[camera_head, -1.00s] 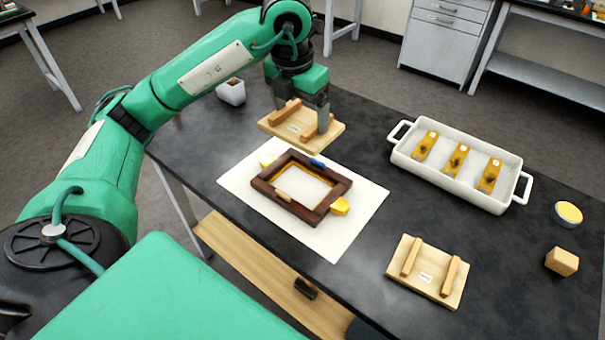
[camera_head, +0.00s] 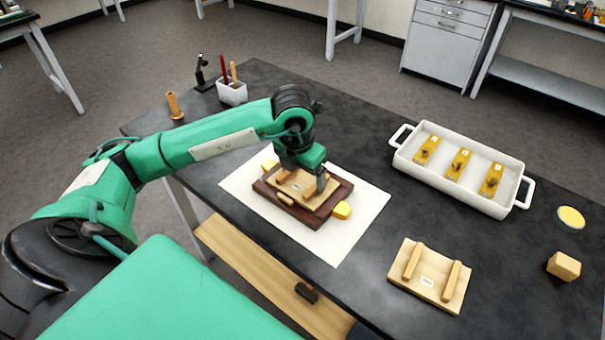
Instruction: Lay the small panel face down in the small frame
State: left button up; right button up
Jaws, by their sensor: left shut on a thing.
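The small panel (camera_head: 300,191) is a light wooden board with two battens and a label on its upward side. My left gripper (camera_head: 304,181) is shut on it by the battens. The panel is over the opening of the small frame (camera_head: 336,200), a dark brown wooden frame lying on a white sheet. The panel looks level and covers the opening; I cannot tell whether it rests inside or hovers just above. The panel's underside is hidden. My right gripper is not in view.
Another battened board (camera_head: 429,276) lies at the front right. A white tray (camera_head: 400,160) holds several yellow pieces. A round yellow-topped tin (camera_head: 570,218) and a wooden block (camera_head: 564,266) are at the right. A white cup (camera_head: 232,94) with sticks stands at the back left.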

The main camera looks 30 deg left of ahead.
pick_arm(q)
jog(key=shift+f, duration=0.45)
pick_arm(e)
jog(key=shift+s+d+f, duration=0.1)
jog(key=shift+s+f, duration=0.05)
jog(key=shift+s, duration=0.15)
pick_arm(q)
jog(key=shift+f, duration=0.1)
jog(key=o, duration=0.9)
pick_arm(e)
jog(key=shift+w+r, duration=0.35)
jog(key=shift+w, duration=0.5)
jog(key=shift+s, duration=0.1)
